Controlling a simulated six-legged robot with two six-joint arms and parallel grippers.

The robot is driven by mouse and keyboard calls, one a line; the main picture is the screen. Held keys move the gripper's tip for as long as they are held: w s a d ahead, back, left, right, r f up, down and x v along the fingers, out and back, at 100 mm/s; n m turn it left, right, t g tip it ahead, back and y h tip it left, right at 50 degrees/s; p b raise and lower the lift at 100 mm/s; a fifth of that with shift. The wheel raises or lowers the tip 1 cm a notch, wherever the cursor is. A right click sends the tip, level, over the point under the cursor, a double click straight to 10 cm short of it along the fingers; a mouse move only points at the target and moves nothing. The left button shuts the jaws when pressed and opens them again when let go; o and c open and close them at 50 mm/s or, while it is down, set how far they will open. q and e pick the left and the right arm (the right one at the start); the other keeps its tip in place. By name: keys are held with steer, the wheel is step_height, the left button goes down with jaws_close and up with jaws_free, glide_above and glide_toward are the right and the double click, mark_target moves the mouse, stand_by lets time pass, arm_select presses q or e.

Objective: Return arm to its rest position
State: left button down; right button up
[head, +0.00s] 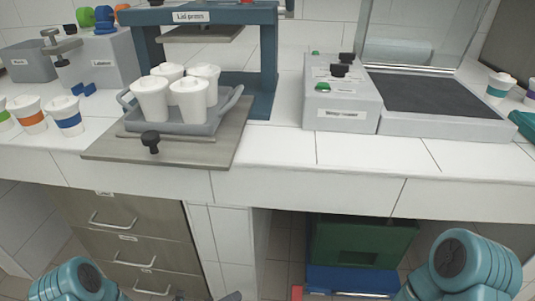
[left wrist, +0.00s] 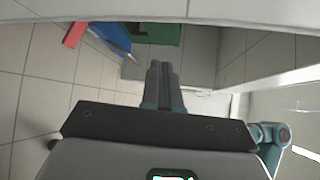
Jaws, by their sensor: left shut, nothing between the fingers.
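My left gripper (left wrist: 160,70) is in the left wrist view, its two dark fingers together with nothing between them. It points out over the floor, below the counter edge. In the head view only a small grey tip of the left gripper (head: 232,296) shows at the bottom edge. My left arm's teal joint (head: 78,281) is at the bottom left and my right arm's teal joint (head: 465,265) is at the bottom right. The right gripper is out of the picture.
A grey tray (head: 180,122) with several lidded white cups stands on the lid press plate (head: 110,150). A grey machine (head: 340,100) stands right of it. The white counter edge (head: 300,187) runs across. Below are drawers (head: 140,225) and a green crate (head: 345,228) on a blue one.

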arm_select(q)
steer(key=s+d+r+m+g+h, duration=0.1)
steer(key=s+d+m+g, duration=0.3)
steer(key=s+m+g, duration=0.15)
steer(key=s+d+r+m+g, duration=0.1)
steer(key=s+d+m+g, duration=0.3)
steer(key=s+m, duration=0.25)
steer(key=s+a+f+m+g+y, duration=0.2)
steer(key=s+a+m+g+y, duration=0.1)
steer(key=s+m, duration=0.35)
steer(key=s+a+f+m+g+y, duration=0.2)
steer(key=s+m+y, duration=0.25)
steer(key=m, duration=0.35)
steer(key=w+a+f+m+t+y, duration=0.15)
steer(key=w+a+m+t, duration=0.3)
steer(key=m, duration=0.85)
step_height(320, 180, up, 26)
steer(key=p, duration=2.6)
steer(key=shift+w+d+f, duration=0.2)
steer(key=shift+w+f, duration=0.05)
steer(key=shift+f, duration=0.1)
